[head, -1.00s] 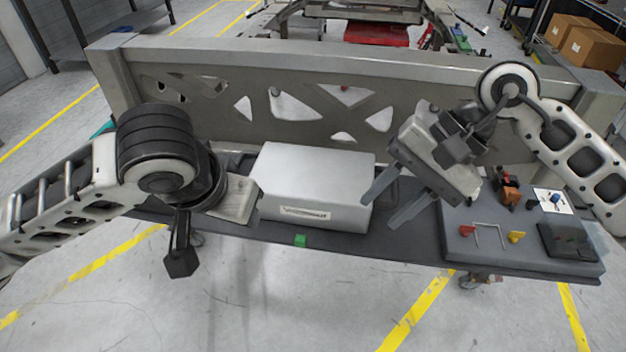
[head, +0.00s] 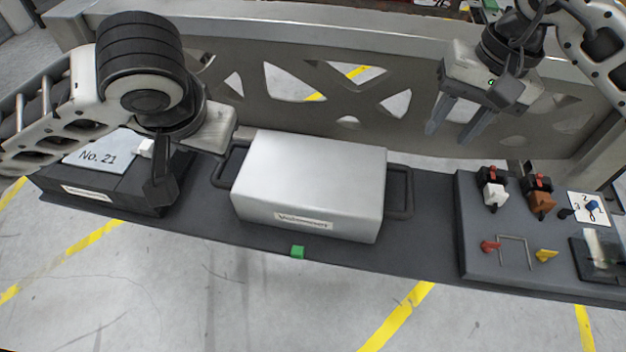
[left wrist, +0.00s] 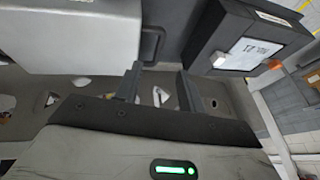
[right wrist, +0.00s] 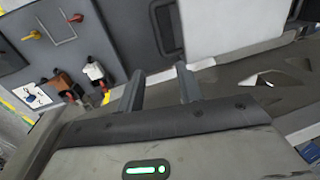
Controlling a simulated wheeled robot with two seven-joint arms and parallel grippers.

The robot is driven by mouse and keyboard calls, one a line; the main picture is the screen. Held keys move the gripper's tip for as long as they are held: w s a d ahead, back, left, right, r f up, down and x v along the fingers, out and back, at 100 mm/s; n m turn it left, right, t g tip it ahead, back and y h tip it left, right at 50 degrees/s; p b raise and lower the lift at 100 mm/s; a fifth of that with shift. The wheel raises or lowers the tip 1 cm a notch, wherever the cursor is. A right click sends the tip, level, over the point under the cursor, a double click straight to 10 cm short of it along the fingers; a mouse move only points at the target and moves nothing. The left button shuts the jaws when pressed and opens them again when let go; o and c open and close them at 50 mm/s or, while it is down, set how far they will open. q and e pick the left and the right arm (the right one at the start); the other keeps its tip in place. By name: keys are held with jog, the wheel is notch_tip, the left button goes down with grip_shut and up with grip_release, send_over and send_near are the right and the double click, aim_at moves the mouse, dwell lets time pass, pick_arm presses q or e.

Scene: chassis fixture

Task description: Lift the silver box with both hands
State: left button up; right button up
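The silver box (head: 310,180) rests on the dark shelf in the head view, with a black handle (head: 232,165) on its left side and another (head: 403,192) on its right. My left gripper is open in the left wrist view (left wrist: 158,85), apart from the box (left wrist: 70,42) and its handle (left wrist: 152,44); its fingers are hidden in the head view. My right gripper (head: 457,122) is open and empty, above and behind the right handle. The right wrist view shows it (right wrist: 160,88) apart from the box (right wrist: 232,25) and handle (right wrist: 165,27).
A black case (head: 110,190) marked No. 21 stands left of the box. A grey panel (head: 500,245) with switches and coloured knobs lies to the right. A metal beam with cutouts (head: 320,60) runs behind. A small green block (head: 297,252) sits at the shelf's front edge.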

aim_at(218, 171)
pick_arm(q)
jog(key=x, duration=1.5)
jog(key=shift+w, duration=0.1)
pick_arm(e)
jog(key=a+f, duration=0.1)
jog(key=f, duration=0.9)
jog(key=a+f, duration=0.1)
jog(key=f, duration=0.4)
jog(key=shift+w+a, duration=0.2)
jog(key=shift+a, duration=0.15)
jog(key=shift+r, duration=0.1)
pick_arm(q)
grip_shut()
pick_arm(e)
grip_shut()
